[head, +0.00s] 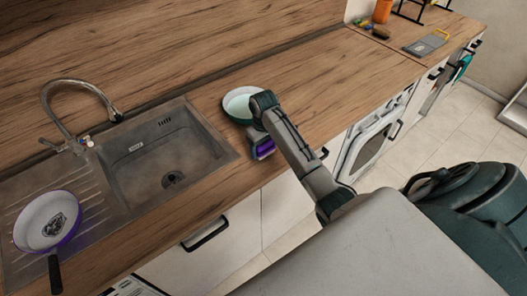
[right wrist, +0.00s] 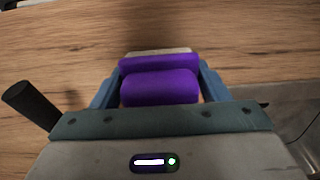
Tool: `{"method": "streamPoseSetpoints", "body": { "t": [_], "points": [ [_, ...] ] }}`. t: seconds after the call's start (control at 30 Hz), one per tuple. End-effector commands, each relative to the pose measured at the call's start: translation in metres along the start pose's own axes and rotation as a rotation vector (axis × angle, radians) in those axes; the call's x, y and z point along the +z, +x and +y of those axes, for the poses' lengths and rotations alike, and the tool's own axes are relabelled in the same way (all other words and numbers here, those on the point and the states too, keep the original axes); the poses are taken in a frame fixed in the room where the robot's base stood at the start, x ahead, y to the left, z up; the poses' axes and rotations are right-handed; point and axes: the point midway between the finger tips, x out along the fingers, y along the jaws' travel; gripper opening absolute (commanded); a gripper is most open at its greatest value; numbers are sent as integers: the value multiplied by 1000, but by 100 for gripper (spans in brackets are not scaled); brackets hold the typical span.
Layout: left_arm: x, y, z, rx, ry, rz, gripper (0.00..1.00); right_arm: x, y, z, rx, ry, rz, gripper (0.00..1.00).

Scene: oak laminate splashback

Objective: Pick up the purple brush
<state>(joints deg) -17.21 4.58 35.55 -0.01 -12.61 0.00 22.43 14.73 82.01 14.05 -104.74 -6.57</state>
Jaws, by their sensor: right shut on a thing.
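The purple brush (head: 265,149) is at the counter's front edge, just right of the sink. My right gripper (head: 258,142) is over it, and my arm hides part of it. In the right wrist view the purple brush (right wrist: 160,86) fills the space between the two blue fingers of my right gripper (right wrist: 160,80), which are shut on it. A pale strip shows along its far side. I cannot tell whether it touches the counter. My left gripper is in neither view.
A white and green bowl (head: 238,105) stands right behind my right gripper. The sink (head: 165,150) is to the left, with a purple-rimmed pan (head: 32,225) on its drainer. A dark cylinder (right wrist: 30,104) shows beside the gripper. The wooden counter (head: 330,85) to the right is clear.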

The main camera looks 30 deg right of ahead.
Motion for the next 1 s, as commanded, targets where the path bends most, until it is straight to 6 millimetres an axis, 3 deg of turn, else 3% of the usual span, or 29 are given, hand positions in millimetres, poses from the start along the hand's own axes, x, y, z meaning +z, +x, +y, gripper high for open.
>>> {"method": "streamPoseSetpoints", "body": {
  "t": [0.07, 0.3, 0.5, 0.7, 1.0],
  "points": [
    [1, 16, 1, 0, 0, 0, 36, -2, -10, 0, 3, -2, 8, 45],
    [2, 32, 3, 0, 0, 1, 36, 39, -14, -38, -2, -3, 3, 45],
    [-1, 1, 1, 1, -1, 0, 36, 78, -29, -74, -4, -2, -1, 45],
    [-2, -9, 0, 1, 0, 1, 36, 104, -29, -99, -3, -1, 0, 45],
    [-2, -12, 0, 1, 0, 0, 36, 117, -29, -110, -1, 0, 2, 45]
  ]
}}
